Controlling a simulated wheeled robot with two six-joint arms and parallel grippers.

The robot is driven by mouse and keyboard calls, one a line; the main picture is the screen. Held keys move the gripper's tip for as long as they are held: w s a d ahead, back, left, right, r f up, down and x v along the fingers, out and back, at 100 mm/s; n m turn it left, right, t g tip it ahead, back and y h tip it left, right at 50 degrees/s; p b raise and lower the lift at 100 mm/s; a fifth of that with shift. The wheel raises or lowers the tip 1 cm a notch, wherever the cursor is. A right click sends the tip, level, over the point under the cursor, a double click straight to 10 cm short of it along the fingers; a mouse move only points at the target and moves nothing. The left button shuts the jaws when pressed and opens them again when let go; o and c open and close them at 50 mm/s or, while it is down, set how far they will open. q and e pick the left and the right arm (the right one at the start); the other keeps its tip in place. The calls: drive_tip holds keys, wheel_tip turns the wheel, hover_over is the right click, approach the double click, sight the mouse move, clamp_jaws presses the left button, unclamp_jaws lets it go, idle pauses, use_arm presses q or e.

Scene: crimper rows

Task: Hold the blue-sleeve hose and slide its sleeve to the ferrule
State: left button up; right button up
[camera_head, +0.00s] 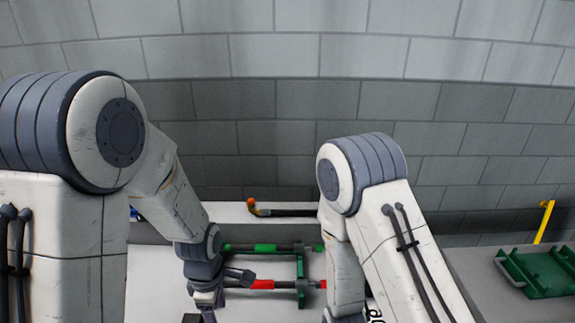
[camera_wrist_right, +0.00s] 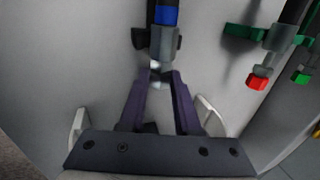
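In the right wrist view, the blue sleeve (camera_wrist_right: 166,16) sits on a black hose at the top centre. A grey fitting (camera_wrist_right: 164,42) lies just below it, with a small silvery end under that. My right gripper (camera_wrist_right: 159,76) has its fingers apart, with the silvery end between or just beyond the fingertips; contact is unclear. A dark piece beside the fitting cannot be identified. In the head view my right gripper is out of sight below the frame. My left gripper (camera_head: 213,296) hangs near the rack, its fingers small and dark. The blue-sleeve hose is not clearly visible there.
A green rack (camera_head: 300,268) bears a green-sleeve hose (camera_head: 265,247) and a red-sleeve hose (camera_head: 262,284). A black hose with an orange end (camera_head: 252,205) lies at the back. A green tray (camera_head: 540,270) and a yellow post (camera_head: 544,221) stand right. A brick wall closes the back.

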drive_tip(key=o, duration=0.5)
